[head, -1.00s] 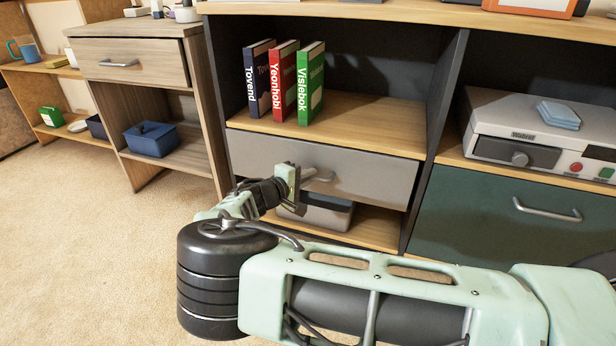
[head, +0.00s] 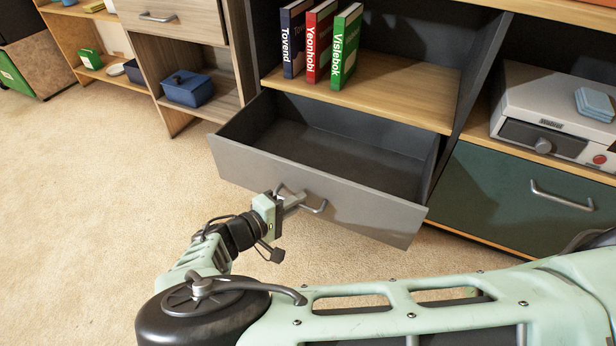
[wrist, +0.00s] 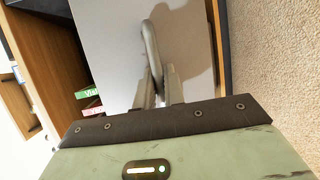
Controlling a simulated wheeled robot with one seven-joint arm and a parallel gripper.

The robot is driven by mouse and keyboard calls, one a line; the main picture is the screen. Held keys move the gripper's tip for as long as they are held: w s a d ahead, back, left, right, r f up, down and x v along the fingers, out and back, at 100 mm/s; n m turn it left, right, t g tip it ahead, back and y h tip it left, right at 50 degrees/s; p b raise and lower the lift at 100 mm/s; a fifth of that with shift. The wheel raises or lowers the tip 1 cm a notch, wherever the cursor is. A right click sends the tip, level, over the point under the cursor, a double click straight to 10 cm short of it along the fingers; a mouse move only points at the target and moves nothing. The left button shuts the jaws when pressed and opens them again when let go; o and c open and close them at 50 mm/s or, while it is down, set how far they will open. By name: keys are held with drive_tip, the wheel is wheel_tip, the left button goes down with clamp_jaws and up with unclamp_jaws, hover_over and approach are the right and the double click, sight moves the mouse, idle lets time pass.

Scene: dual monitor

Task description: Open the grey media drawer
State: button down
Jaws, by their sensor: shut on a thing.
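The grey media drawer (head: 330,199) stands pulled well out of the cabinet in the head view, and its dark inside looks empty. Its metal bar handle (head: 317,208) is on the front face. My gripper (head: 290,200) is at the left part of this handle, shut on it. In the wrist view the drawer front (wrist: 112,40) fills the upper middle, and my gripper's fingers (wrist: 158,88) close around the handle (wrist: 150,45). The exact finger contact is partly hidden in the head view.
Blue, red and green books (head: 321,42) stand on the shelf above the drawer. A green drawer (head: 530,195) with a bar handle is shut at the right, under a grey device (head: 550,115). A wooden cabinet (head: 190,50) holds a blue box (head: 187,88). Carpet (head: 90,200) at left is clear.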

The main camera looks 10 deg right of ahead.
drive_tip(key=shift+s+a, duration=0.45)
drive_tip(key=shift+s, duration=0.15)
drive_tip(key=shift+s+a, duration=0.4)
drive_tip(key=shift+s, duration=0.2)
drive_tip(key=c, duration=1.8)
unclamp_jaws()
drive_tip(key=p+v, duration=0.3)
drive_tip(key=v, duration=1.4)
drive_tip(key=shift+s+a+r, duration=0.1)
drive_tip(key=shift+a, duration=0.05)
